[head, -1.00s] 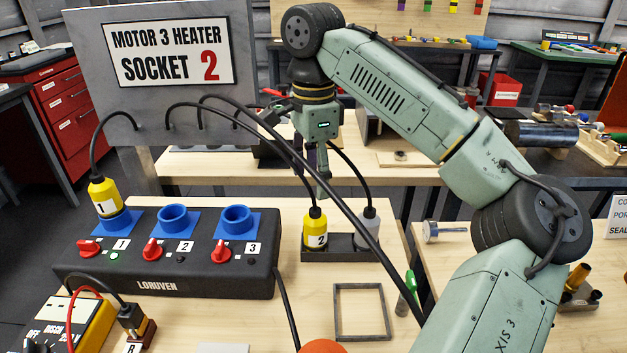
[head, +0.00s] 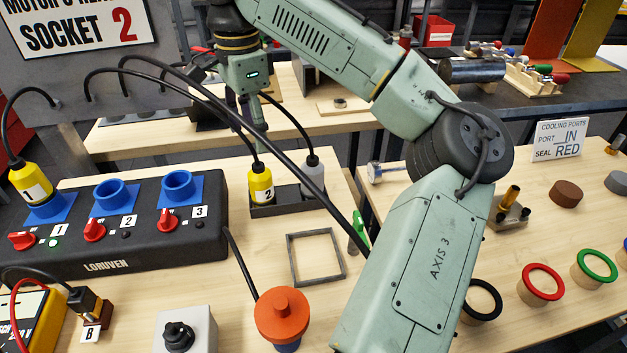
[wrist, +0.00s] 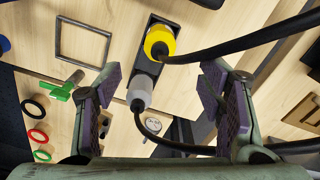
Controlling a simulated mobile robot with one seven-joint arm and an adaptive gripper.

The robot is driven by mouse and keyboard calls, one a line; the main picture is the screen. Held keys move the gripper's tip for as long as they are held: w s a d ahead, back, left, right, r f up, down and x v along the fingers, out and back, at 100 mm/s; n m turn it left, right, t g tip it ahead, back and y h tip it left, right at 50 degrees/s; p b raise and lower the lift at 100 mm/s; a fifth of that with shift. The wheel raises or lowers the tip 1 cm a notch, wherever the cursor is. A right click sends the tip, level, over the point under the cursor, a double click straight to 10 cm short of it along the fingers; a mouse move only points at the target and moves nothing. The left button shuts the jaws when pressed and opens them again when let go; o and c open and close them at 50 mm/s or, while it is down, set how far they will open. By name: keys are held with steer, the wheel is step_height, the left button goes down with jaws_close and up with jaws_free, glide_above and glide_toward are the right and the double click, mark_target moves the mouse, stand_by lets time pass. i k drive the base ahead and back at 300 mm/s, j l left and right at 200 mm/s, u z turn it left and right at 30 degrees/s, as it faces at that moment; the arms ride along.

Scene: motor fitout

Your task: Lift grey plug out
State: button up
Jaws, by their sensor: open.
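The grey plug (head: 312,176) stands upright in a dark holder (head: 290,204) on the wooden table, beside the yellow plug (head: 261,186) marked 2. Each has a black cable leaving its top. My gripper (wrist: 162,78) is open and empty, above and behind the plugs in the head view. In the wrist view, the grey plug (wrist: 140,92) shows in the gap between the spread purple-padded fingers, nearer the left one, and apart from them. The yellow plug (wrist: 160,42) is just beyond it. In the head view the fingers are partly hidden behind cables.
A black socket box (head: 128,240) holds a yellow plug in socket 1; sockets 2 and 3 are empty. Black cables (head: 215,108) arc across near my gripper. A square grey frame (head: 316,260), a green-handled tool (head: 359,232) and an orange knob-like piece (head: 283,313) lie nearby.

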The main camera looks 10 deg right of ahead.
mark_target(313, 180)
steer(key=k+l+u, duration=0.15)
steer(key=l, duration=0.3)
steer(key=l+u, duration=0.15)
steer(key=l, duration=0.3)
steer(key=k+l+u, duration=0.15)
steer(key=l, duration=0.25)
steer(key=k+l+u, duration=0.15)
steer(key=l, duration=0.25)
